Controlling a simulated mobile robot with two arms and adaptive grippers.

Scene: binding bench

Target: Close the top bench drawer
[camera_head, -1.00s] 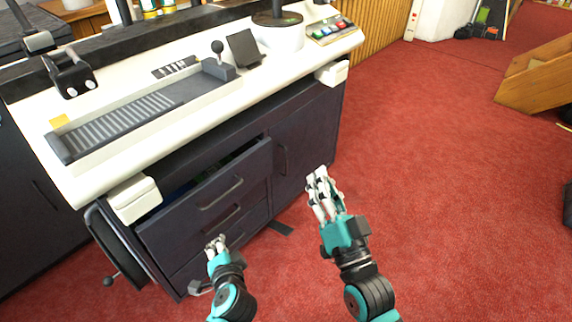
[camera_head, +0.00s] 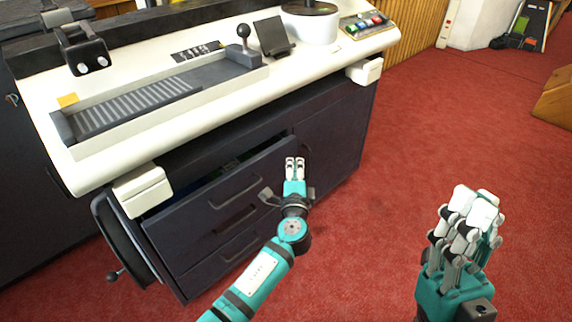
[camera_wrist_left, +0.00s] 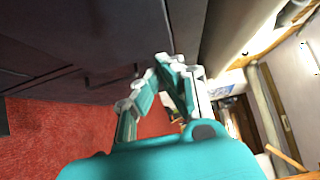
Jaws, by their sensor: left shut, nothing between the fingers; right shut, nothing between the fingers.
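The top drawer (camera_head: 203,205) of the dark bench cabinet stands pulled out, with a dark gap along its upper edge showing some contents inside. Its bar handle (camera_head: 234,192) is on the front. My left gripper (camera_head: 295,163) is shut and empty by the right end of the drawer front; whether it touches the drawer is unclear. In the left wrist view its closed fingers (camera_wrist_left: 172,62) are beside dark cabinet panels. My right gripper (camera_head: 474,207) is shut and empty over the red carpet, well to the right of the bench.
The white benchtop (camera_head: 330,60) above overhangs the cabinet, with white blocks (camera_head: 142,191) at its front corners. A lower drawer (camera_head: 225,255) is beneath, and a cabinet door (camera_head: 335,135) is right of the drawers. A dark wheel (camera_head: 122,235) sits at the left end. Carpet is clear on the right.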

